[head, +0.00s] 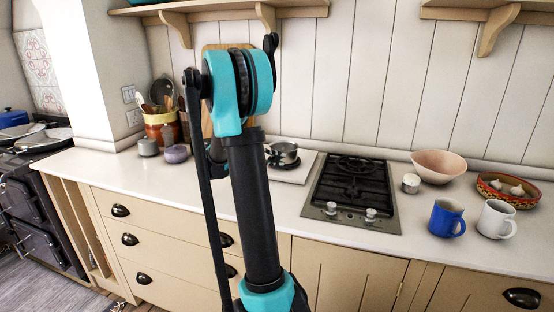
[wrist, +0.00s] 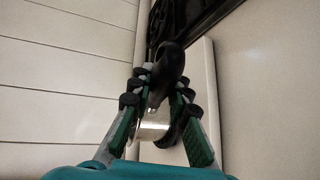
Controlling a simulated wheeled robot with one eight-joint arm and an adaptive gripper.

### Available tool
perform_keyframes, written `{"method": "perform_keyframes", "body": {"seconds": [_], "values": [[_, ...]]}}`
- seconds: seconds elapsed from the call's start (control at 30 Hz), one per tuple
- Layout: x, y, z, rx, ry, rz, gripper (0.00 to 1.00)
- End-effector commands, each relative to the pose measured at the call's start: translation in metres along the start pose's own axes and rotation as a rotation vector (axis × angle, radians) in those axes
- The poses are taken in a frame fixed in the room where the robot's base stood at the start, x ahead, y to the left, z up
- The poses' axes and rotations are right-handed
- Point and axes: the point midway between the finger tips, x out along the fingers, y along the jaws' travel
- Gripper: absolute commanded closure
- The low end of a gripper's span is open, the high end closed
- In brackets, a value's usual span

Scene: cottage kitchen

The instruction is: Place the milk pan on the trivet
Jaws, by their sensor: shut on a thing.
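The small metal milk pan (head: 284,151) is in the head view just right of my arm, above a pale slab at the back of the counter. In the wrist view its shiny side (wrist: 152,130) shows between my fingers, with its black handle (wrist: 174,62) toward the fingertips. My gripper (wrist: 163,82) is shut on the handle; in the head view my arm hides the gripper. A dark round edge shows under the pan in both views and may be the trivet. I cannot tell whether the pan touches it.
The pale slab (head: 296,172) lies left of the black hob (head: 352,190). A small metal pot (head: 411,183), pink bowl (head: 439,167), blue mug (head: 446,218), white mug (head: 496,219) and patterned bowl (head: 508,190) stand right. A utensil crock (head: 160,126) stands left. The left counter front is clear.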

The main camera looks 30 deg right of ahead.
Motion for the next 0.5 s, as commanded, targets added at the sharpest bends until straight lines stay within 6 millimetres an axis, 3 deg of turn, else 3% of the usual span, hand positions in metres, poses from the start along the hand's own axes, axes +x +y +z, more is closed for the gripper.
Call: {"method": "perform_keyframes", "body": {"seconds": [0.2, 0.5], "values": [[0.0000, -0.0002, -0.0001, 0.000, 0.000, 0.000, 0.62], [-0.0006, 0.0019, 0.0003, 0.000, 0.000, 0.000, 0.62]]}}
